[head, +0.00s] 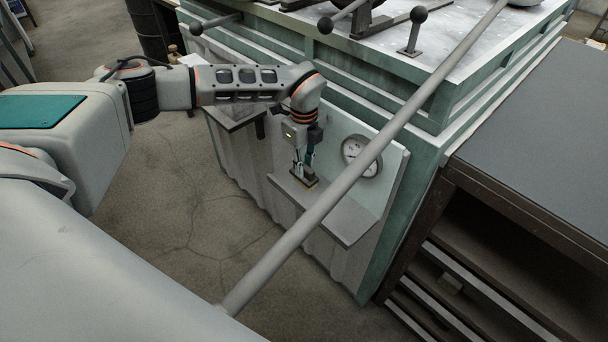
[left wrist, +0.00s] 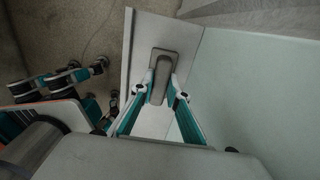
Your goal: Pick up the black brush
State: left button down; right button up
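The brush (head: 303,181) stands on a small grey shelf (head: 347,222) on the side of the green metal furnace-like block. In the head view it looks dark with a tan lower edge; in the left wrist view its top looks grey-brown (left wrist: 162,62). My left gripper (head: 303,168) points down at it from above. In the left wrist view the teal fingers (left wrist: 163,88) lie on both sides of the brush's narrow part, very close to it. Whether they touch it I cannot tell.
A long grey rod (head: 350,172) crosses the head view diagonally in front of the shelf. A round gauge (head: 361,156) sits on the panel right beside the brush. A dark cabinet (head: 520,200) stands at the right. Cracked bare floor (head: 180,210) lies below.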

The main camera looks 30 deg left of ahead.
pick_arm(q)
jog(key=shift+r, duration=0.1)
jog(key=shift+s+a+r, duration=0.1)
jog(key=shift+r, duration=0.15)
notch_tip(320, 180, up, 7)
jog(key=shift+f+p, duration=0.1)
jog(key=shift+p, duration=0.3)
jog(key=s+a, duration=0.3)
jog(key=s, duration=0.6)
jog(key=s+a, duration=0.3)
jog(key=s, duration=0.6)
jog(key=shift+s+a+f, duration=0.2)
jog(key=shift+s+f, duration=0.05)
jog(key=shift+s, duration=0.1)
jog(key=c, duration=2.8)
grip_release()
grip_shut()
